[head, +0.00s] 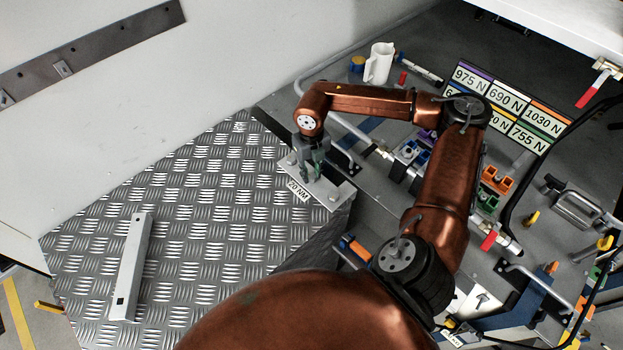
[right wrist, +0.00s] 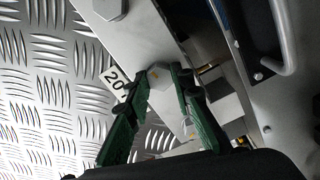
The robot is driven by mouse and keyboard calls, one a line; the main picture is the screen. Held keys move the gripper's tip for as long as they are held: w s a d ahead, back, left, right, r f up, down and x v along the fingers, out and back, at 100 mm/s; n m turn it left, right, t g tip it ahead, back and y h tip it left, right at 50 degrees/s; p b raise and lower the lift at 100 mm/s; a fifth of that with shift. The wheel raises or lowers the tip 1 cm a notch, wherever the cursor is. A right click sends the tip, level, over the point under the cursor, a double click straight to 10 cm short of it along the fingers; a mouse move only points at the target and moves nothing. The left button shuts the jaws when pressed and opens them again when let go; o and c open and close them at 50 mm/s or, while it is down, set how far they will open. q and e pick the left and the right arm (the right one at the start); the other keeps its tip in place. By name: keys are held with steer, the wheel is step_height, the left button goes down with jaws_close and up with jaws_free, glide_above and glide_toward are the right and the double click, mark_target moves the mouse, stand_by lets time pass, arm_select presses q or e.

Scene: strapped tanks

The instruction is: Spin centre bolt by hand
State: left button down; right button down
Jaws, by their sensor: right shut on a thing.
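A pale metal bar (head: 322,191) with a "20 NM" label (head: 298,190) lies at the edge of the tread plate in the head view. One end bolt (head: 333,196) shows on it. My right gripper (head: 316,174) points down at the middle of the bar and hides the centre bolt there. In the right wrist view, the green fingers of my right gripper (right wrist: 158,78) are shut on the hex head of the centre bolt (right wrist: 160,85). Another bolt head (right wrist: 108,8) shows near the top, on the bar (right wrist: 148,35). My left gripper is not in view.
A loose metal strip (head: 130,268) lies on the tread plate (head: 200,220) at left. A board of force labels (head: 510,105), a white jug (head: 379,63) and coloured clamps (head: 495,180) stand to the right. A bent grey rail (right wrist: 280,40) runs beside the bar.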

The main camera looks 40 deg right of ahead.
stand_by(0.3)
steer(key=n+b, duration=0.1)
steer(key=n, duration=0.2)
steer(key=shift+f+n, duration=0.15)
steer(key=shift+n, duration=0.15)
steer(key=shift+n+b, duration=0.3)
steer(key=shift+n, duration=0.4)
steer(key=shift+n+b, duration=0.5)
steer(key=shift+n, duration=1.9)
steer(key=shift+b, duration=0.35)
